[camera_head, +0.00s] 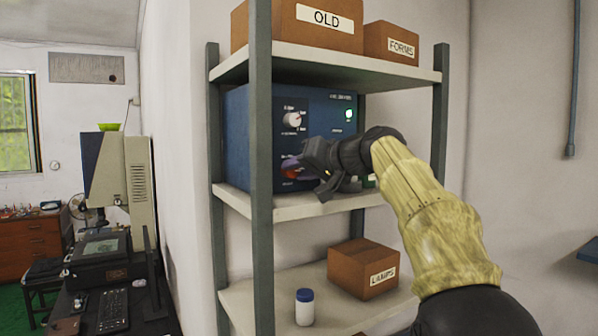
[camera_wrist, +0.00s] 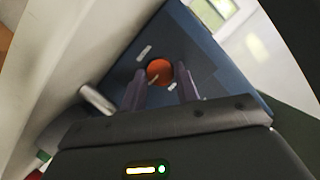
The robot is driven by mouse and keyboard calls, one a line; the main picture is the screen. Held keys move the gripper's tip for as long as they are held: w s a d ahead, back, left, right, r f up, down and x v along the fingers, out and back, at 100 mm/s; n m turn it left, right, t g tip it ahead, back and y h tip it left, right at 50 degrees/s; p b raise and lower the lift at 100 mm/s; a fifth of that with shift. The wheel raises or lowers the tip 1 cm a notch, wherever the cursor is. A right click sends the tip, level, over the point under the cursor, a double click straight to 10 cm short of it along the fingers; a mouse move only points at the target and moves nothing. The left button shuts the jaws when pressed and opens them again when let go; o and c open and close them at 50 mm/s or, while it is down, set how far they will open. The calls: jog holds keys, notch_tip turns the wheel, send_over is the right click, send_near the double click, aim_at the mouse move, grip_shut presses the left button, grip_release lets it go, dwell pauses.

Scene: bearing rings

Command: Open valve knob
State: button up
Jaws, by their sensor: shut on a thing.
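The blue box (camera_head: 258,120) with the knobs stands on the middle shelf. Its upper knob (camera_head: 292,119) is white, with a green light (camera_head: 348,114) to its right. The lower valve knob is red-orange and shows in the wrist view (camera_wrist: 159,71); in the head view it is mostly covered by my gripper (camera_head: 291,167). In the wrist view, my two fingers (camera_wrist: 160,84) stand on either side of the red-orange knob, shut on it. A white cylinder, likely the upper knob, shows left of the fingers in the wrist view (camera_wrist: 96,99).
The shelf's front post (camera_head: 260,220) stands close left of my gripper. The upper shelf (camera_head: 330,62) holds boxes overhead. A brown LAMPS box (camera_head: 350,268) and a white bottle with a blue cap (camera_head: 304,310) stand on the lower shelf. Free room lies to the right of the shelf.

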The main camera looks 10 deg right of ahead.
dwell(0.3)
jog(key=o, duration=1)
jog(key=b+v, duration=0.4)
jog(key=v, duration=1.3)
jog(key=shift+s+d+b, duration=0.1)
jog(key=shift+s+b, duration=0.1)
jog(key=shift+b, duration=0.15)
jog(key=shift+w, duration=0.15)
